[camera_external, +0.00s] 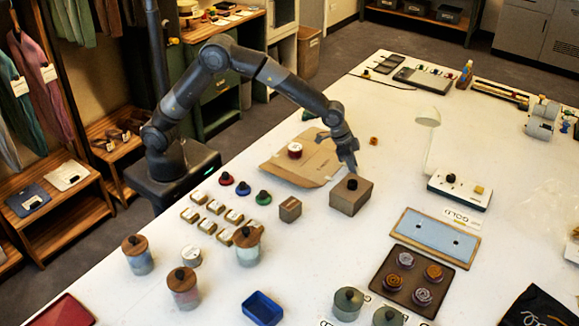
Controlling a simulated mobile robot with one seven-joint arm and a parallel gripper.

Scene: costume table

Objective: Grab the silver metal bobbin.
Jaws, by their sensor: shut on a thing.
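My gripper (350,167) is near the middle of the table, pointing down just above a brown cardboard box (346,199) with a small dark piece (352,184) on top. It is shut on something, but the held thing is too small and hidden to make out. A dark tray (379,285) at the lower right holds several round spools or bobbins. A greyish, silver-looking one (405,259) sits at its back, and another pale one (421,296) at its front right. A copper-coloured one (433,272) is at the right. My gripper is well away from this tray.
A flat cardboard piece (308,166) with a red-and-white spool (294,150) lies left of my gripper. A white lamp (428,122) stands to the right. Wood-lidded jars (138,258) and a blue bin (262,308) are at the front.

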